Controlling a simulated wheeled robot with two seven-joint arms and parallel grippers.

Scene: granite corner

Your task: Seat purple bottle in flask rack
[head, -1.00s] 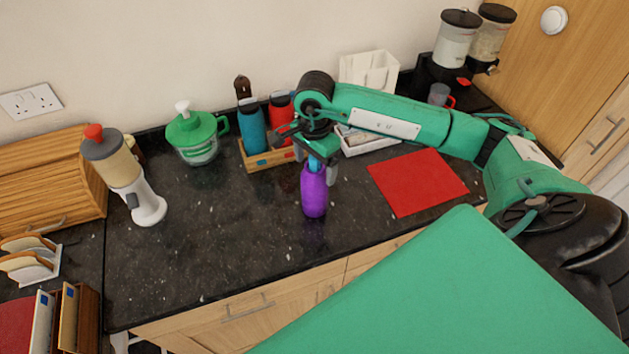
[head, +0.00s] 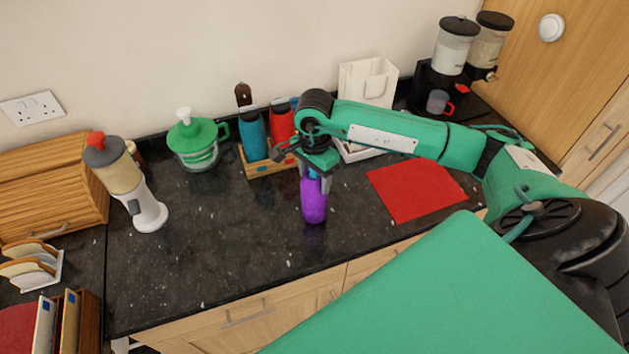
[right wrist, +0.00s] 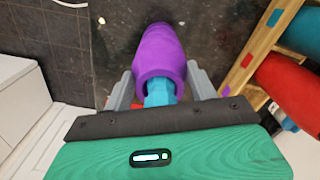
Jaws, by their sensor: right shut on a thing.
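The purple bottle (head: 314,201) is upright over the dark worktop; I cannot tell whether its base touches it. My right gripper (head: 315,172) is above it, shut on its blue neck. In the right wrist view the bottle (right wrist: 158,52) shows its purple body and blue neck between the two grey fingers (right wrist: 160,88). The wooden flask rack (head: 272,165) stands behind and to the left of the bottle. It holds a blue bottle (head: 252,135) and a red bottle (head: 281,122). My arm hides the rack's right end. The rack also shows in the right wrist view (right wrist: 262,40). My left gripper is not in view.
A red mat (head: 415,185) lies right of the bottle. A green-lidded jug (head: 195,143) stands left of the rack, and a grey-topped blender or dispenser (head: 137,190) further left. The worktop's front middle is clear.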

